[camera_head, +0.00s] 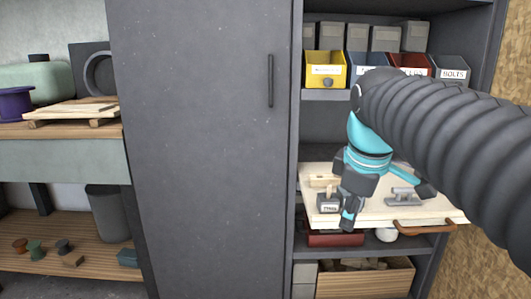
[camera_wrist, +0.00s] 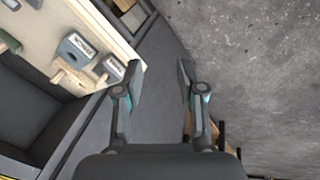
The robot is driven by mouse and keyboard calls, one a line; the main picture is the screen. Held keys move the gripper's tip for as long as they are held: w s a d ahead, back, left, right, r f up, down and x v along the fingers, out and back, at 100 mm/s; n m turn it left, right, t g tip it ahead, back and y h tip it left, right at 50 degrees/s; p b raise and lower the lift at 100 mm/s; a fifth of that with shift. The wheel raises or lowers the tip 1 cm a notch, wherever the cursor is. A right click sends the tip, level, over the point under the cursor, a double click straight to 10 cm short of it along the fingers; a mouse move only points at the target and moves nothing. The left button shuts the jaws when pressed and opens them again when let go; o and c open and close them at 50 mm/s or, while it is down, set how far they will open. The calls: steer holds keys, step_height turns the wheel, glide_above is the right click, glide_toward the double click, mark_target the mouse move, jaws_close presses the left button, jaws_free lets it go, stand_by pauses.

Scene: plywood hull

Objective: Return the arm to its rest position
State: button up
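My arm reaches in from the right in the head view, in a dark ribbed sleeve with teal joints. My gripper (camera_head: 348,216) hangs in front of the pull-out wooden board (camera_head: 440,211) of the cabinet. In the wrist view my gripper (camera_wrist: 159,78) has its two fingers spread apart. Nothing is between them, and grey floor and a dark cabinet edge show beyond. The board also shows at the upper left of the wrist view (camera_wrist: 112,32), beside the left finger. Part of the board is hidden behind my arm in the head view.
A labelled grey block (camera_head: 329,203) and a grey tool (camera_head: 403,196) sit on the board. A closed grey cabinet door (camera_head: 200,150) stands left of it. Bins, including a yellow one (camera_head: 325,70), line the shelf above. Open floor (camera_wrist: 260,70) lies right in the wrist view.

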steer(key=s+f+m+t, duration=0.1)
steer(key=s+f+m, duration=1)
steer(key=f, duration=0.5)
steer(key=shift+s+t, duration=0.4)
steer(key=shift+s, duration=0.8)
